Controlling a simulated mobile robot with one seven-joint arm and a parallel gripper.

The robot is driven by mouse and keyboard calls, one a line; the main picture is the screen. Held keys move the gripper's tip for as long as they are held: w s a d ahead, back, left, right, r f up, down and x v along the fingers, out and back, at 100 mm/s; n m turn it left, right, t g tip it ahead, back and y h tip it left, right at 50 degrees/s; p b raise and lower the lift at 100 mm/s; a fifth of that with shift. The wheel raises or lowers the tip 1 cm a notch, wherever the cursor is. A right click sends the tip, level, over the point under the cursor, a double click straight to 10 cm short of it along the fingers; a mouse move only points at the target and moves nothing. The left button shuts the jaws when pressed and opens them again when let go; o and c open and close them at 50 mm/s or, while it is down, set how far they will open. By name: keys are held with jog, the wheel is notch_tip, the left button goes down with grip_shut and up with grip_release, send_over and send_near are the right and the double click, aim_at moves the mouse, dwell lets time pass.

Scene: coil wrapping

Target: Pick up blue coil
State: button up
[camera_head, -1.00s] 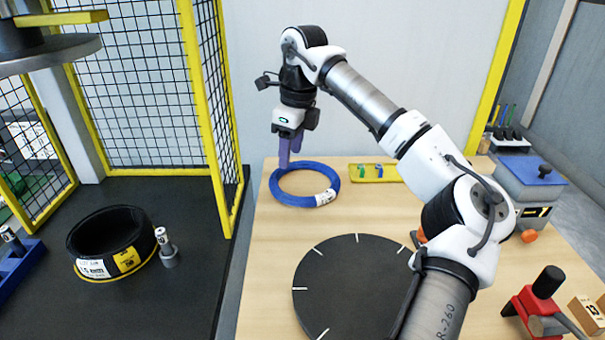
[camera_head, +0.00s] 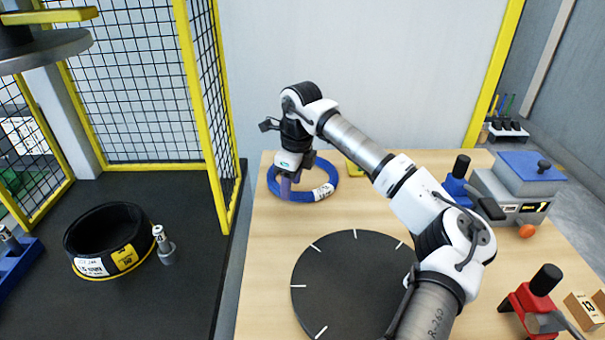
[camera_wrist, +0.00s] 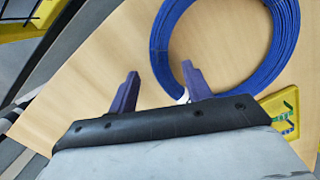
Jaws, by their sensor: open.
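The blue coil (camera_head: 322,192) lies flat on the wooden table (camera_head: 262,265), with a white label on its front right side. It also shows in the wrist view (camera_wrist: 168,28), with part of its ring cut off at the top. My gripper (camera_head: 287,194) points down at the coil's left front part. In the wrist view my gripper (camera_wrist: 160,80) is open. One finger is over bare wood outside the ring, and the other overlaps the ring's near edge and inner side. I cannot tell whether a finger touches the coil.
A black turntable (camera_head: 350,285) with white marks lies in front of the coil. A yellow tray (camera_wrist: 285,108) is close beside the coil. A black coil (camera_head: 105,240) stands on the dark left bench near a yellow mesh fence (camera_head: 205,110). A red clamp (camera_head: 530,305) is at front right.

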jog(key=shift+w+a+f, duration=0.1)
jog(key=shift+f, duration=1.1)
grip_shut()
